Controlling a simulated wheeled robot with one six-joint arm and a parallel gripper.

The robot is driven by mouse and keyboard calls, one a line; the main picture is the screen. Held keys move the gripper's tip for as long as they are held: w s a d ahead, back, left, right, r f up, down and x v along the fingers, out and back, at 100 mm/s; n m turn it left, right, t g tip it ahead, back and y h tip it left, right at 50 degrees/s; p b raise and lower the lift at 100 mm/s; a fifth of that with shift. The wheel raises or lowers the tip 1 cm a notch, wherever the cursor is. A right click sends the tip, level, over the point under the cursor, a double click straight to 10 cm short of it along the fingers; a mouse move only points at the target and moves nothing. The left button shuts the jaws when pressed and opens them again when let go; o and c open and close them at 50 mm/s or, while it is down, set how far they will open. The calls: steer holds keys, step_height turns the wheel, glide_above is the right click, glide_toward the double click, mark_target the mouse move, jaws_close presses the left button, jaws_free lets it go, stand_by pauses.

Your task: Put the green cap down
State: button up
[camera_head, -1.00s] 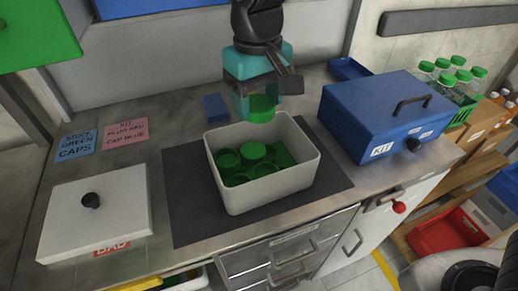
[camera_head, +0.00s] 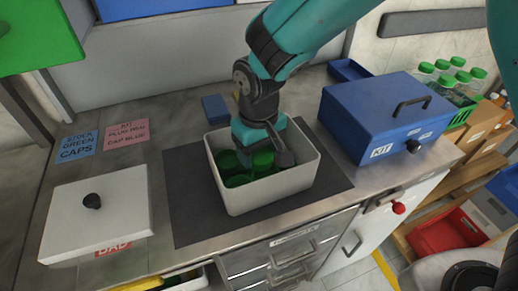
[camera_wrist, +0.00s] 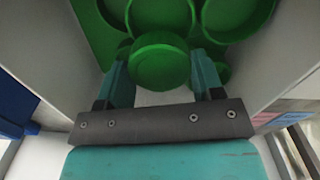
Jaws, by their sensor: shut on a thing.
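My gripper (camera_wrist: 160,82) is shut on a green cap (camera_wrist: 159,62), which sits between the two teal fingers in the wrist view. In the head view my gripper reaches down inside the white bin (camera_head: 268,201), and the arm hides part of the bin. Other green caps (camera_head: 237,180) lie in the bin. In the wrist view several loose caps (camera_wrist: 160,16) show just beyond the held one. I cannot tell whether the held cap touches them.
The bin stands on a dark mat (camera_head: 190,215). A blue KIT box (camera_head: 375,125) is to its right, a white lidded BAD box (camera_head: 97,215) to its left. A small blue block (camera_head: 215,109) is behind the bin. Two paper notes (camera_head: 76,147) lie at the back left.

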mark_target(259, 154)
steer(key=shift+f, duration=0.1)
steer(key=o, duration=0.9)
step_height(259, 154, up, 12)
steer(key=s+d+r+y, duration=0.1)
steer(key=s+d, duration=0.3)
steer(key=s, duration=0.1)
steer(key=s+d+r+y, duration=0.1)
steer(key=s+d, duration=0.2)
steer(key=s, duration=0.3)
steer(key=s+d+r+n+y, duration=0.1)
steer(key=s+d+r+y, duration=0.1)
steer(key=s+d, duration=0.2)
steer(key=shift+s+d+r, duration=0.1)
steer(key=shift+s+d, duration=0.25)
steer(key=shift+s, duration=0.4)
